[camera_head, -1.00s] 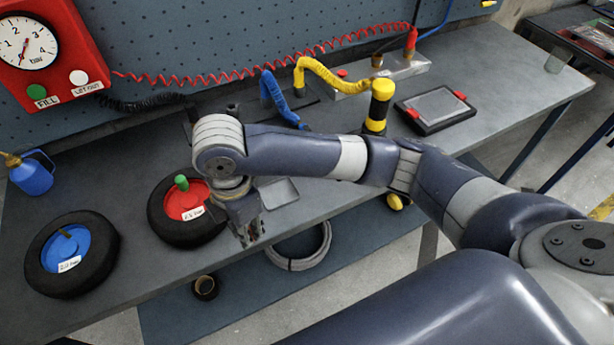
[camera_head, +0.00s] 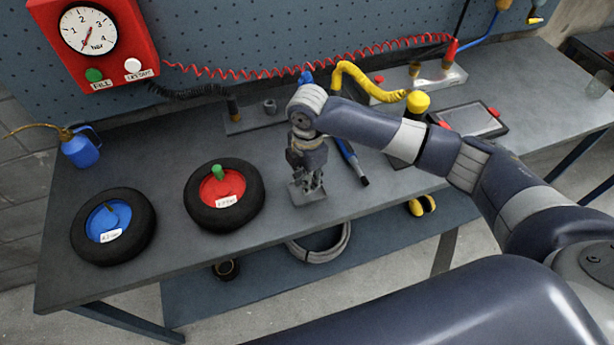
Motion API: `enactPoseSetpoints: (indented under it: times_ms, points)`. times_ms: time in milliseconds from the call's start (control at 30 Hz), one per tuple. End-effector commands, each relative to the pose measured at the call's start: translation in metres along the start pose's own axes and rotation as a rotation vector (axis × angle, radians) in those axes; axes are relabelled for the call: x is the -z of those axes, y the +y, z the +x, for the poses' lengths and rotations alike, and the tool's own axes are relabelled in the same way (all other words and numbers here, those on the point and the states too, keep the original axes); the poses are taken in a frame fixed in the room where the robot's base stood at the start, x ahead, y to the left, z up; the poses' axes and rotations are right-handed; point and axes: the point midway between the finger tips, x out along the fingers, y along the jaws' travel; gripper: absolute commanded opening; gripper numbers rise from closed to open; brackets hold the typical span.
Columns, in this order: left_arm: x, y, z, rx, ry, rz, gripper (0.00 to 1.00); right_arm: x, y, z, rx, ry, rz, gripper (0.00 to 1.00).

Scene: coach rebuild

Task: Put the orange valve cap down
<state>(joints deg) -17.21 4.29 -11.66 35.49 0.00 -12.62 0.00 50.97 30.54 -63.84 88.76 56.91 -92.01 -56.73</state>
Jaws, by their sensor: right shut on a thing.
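My right gripper (camera_head: 314,184) points down over a small grey tray (camera_head: 297,196) on the bench, right of the wheel with the red hub (camera_head: 208,188). Its fingers are closed together. The orange valve cap does not show clearly; any part of it between the fingers is too small or hidden to make out. I cannot tell whether the fingertips touch the tray. The red-hubbed wheel bears a green cap (camera_head: 218,172). The wheel with the blue hub (camera_head: 95,225) lies further left with a bare-looking stem. My left gripper is not in view.
A blue oil can (camera_head: 80,150) stands at the back left. A red gauge box (camera_head: 95,40) hangs on the pegboard.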

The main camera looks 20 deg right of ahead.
Motion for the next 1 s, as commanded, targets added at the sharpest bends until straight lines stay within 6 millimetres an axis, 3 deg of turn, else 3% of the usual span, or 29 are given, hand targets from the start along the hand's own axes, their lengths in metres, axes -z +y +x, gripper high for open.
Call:
enactPoseSetpoints:
  times_ms: [433, 467, 533, 867, 1000]
  points:
    - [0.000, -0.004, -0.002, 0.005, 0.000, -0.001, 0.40, 0.001, 0.000, 0.010, -0.001, 0.000, 0.000, 0.06]
    - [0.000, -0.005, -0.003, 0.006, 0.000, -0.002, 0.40, 0.001, 0.000, 0.009, -0.002, 0.000, 0.000, 0.23]
    - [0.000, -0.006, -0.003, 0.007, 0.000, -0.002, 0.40, 0.001, 0.000, 0.009, -0.002, 0.000, 0.000, 0.38]
    - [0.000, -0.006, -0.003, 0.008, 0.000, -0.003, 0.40, 0.000, 0.000, 0.008, -0.002, 0.000, 0.000, 0.38]
    - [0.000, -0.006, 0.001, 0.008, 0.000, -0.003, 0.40, 0.000, 0.001, -0.002, -0.005, 0.000, 0.000, 0.38]
